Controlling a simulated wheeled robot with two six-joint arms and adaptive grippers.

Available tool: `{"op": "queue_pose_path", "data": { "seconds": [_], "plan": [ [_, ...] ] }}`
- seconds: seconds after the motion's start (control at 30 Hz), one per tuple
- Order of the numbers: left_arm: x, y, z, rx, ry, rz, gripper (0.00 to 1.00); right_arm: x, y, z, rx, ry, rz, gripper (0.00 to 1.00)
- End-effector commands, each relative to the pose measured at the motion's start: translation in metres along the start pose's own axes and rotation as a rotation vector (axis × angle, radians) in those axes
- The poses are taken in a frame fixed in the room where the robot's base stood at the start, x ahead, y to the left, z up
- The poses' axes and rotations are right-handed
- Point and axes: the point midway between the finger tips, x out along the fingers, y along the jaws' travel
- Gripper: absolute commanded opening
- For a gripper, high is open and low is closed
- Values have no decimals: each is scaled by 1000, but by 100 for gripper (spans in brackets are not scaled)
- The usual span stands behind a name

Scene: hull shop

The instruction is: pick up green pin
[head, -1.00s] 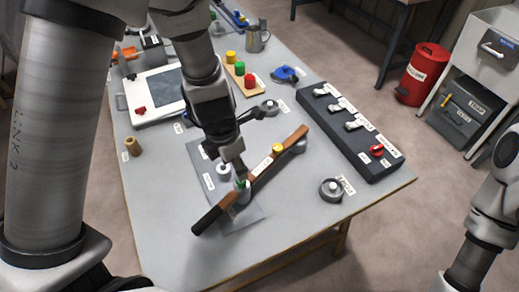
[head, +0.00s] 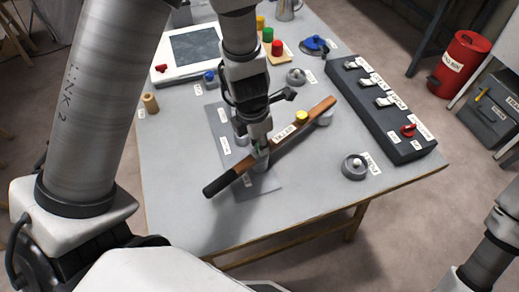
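A wooden bar with a black handle (head: 221,184) lies across the mat (head: 263,187), with a yellow knob (head: 301,117) on it. A dark switch box (head: 385,115) stands right. A grey round knob (head: 355,167) sits near the front edge. A red bin (head: 459,64) stands on the floor.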

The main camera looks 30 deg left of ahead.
Motion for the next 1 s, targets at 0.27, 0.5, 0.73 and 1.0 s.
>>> {"op": "queue_pose_path", "data": {
  "seconds": [0.27,0.5,0.73,1.0],
  "plan": [
    [1,0,0,0,1,0,0,1,0,0,0,0,0,40],
    [-24,0,3,1,0,0,0,-21,0,0,0,0,0,40],
    [-82,0,10,0,-2,1,0,-64,0,0,0,1,0,40],
    [-100,0,12,0,0,0,0,-72,0,0,0,0,0,40]
  ]
}}
